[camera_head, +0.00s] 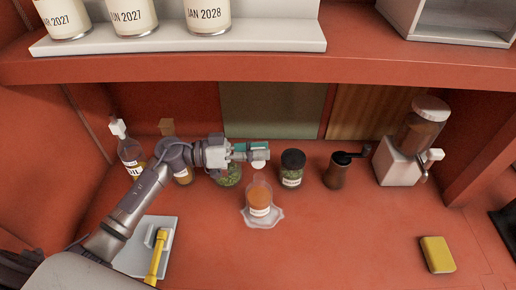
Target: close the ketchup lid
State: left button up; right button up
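An orange-red container with a white label, which looks like the ketchup (259,193), stands upright on the red counter in the middle of the head view. A pale part shows at its top, just under my gripper; I cannot tell whether this is the lid or how it sits. My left gripper (262,153) reaches in from the left, just above and behind the container's top. Its fingers are small and overlap the things behind, so I cannot tell their opening or any contact. My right gripper is not in view.
A green-filled jar (229,174) stands behind my gripper. A black-lidded jar (292,170), a grinder (336,172) and a dispenser (398,158) stand to the right. An oil bottle (130,153) is left. A yellow block (437,254) lies front right. A shelf (180,45) overhangs.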

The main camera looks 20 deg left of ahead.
pick_arm(q)
grip_shut()
